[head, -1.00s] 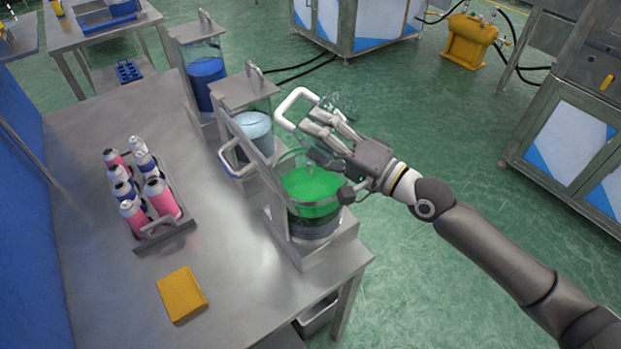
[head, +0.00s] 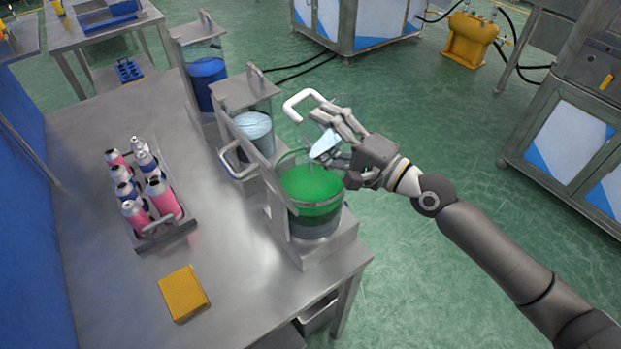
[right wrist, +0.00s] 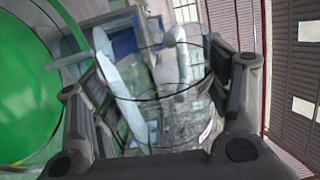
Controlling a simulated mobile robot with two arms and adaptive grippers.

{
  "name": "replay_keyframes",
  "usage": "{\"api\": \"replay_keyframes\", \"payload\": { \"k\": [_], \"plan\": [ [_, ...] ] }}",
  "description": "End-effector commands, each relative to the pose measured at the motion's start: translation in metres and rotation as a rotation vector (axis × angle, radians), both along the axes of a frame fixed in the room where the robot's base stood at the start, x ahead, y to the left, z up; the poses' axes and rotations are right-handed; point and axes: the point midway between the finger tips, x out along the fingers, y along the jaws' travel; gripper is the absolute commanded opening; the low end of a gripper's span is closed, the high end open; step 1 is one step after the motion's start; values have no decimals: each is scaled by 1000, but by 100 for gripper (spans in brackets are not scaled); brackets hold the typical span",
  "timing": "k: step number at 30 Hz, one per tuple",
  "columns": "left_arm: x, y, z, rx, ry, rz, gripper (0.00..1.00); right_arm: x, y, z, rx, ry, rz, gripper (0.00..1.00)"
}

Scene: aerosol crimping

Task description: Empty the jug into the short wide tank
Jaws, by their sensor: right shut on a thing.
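My right gripper (head: 340,125) is shut on a clear jug (head: 325,146) above the near tank. The jug is tilted, and pale blue liquid shows in it; fingers hide part of it. A white handle (head: 290,104) sticks out to the left of the fingers. The short wide tank (head: 312,190) is clear, holds green liquid and stands at the table's right edge. Its lid (head: 262,165) is raised on its left side. The right wrist view shows the jug (right wrist: 175,100) between the fingers, with the green tank (right wrist: 28,90) at left. I cannot tell whether liquid is running out. My left gripper is out of view.
A tank with pale blue liquid (head: 253,128) and one with dark blue liquid (head: 207,82) stand farther back. The front left of the table is clear.

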Motion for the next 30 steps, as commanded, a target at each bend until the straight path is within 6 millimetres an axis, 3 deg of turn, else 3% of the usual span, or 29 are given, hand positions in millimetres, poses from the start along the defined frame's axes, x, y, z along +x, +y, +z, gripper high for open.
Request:
{"api": "replay_keyframes", "payload": {
  "k": [5, 15, 26, 30],
  "plan": [
    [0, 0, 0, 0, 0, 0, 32, 0, 0, 0, 1, 1, 0, 19],
    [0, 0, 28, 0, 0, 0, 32, 8, -5, 16, 163, 206, 0, 19],
    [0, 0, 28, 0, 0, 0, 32, 9, -7, 14, 185, 235, 0, 19],
    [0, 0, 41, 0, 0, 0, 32, 10, -8, 22, 222, 283, 0, 19]
  ]
}}
